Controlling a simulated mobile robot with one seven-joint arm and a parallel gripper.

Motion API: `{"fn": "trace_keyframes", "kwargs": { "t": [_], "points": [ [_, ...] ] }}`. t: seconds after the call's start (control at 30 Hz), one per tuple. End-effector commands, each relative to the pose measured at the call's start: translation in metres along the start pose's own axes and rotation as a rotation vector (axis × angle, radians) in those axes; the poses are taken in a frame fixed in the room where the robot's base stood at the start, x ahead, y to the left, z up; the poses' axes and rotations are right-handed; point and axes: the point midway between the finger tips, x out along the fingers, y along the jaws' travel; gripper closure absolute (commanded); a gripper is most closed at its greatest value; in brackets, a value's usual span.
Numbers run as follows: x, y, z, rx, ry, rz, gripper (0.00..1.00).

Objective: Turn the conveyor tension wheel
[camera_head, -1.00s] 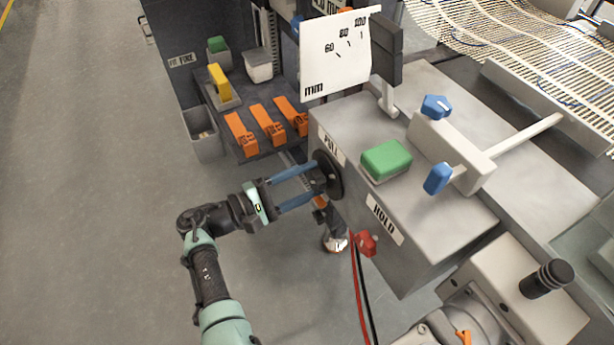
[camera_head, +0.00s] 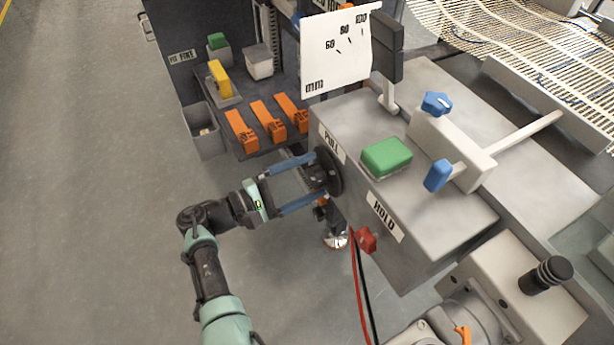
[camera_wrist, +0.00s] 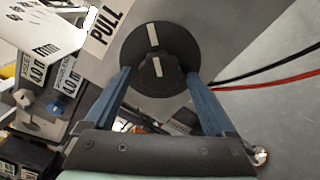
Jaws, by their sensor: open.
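A black round wheel (camera_head: 335,172) with a smaller lobed knob is mounted on the side of the grey machine box, beside the PULL label (camera_head: 332,145). In the wrist view the wheel (camera_wrist: 180,42) has a white mark on its disc and another on its knob (camera_wrist: 160,74); the two marks sit almost in line. My gripper (camera_head: 317,177) is at the wheel, its two blue fingers open. In the wrist view my gripper (camera_wrist: 158,76) has one finger on each side of the knob, with gaps showing; whether either tip touches the disc is unclear.
A white scale card (camera_head: 335,55) stands above. A red connector (camera_head: 366,240) with hanging cables is below the HOLD label. Orange blocks (camera_head: 268,120) lie on a shelf behind.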

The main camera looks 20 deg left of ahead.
Motion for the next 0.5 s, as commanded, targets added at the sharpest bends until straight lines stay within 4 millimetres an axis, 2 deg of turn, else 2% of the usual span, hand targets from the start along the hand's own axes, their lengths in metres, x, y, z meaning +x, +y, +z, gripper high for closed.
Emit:
{"fn": "trace_keyframes", "kwargs": {
  "t": [0.17, 0.5],
  "points": [
    [-0.014, 0.001, 0.0, 0.0, 0.002, 0.001, 0.11],
    [-0.088, 0.001, -0.001, 0.0, 0.005, 0.004, 0.11]
  ]
}}
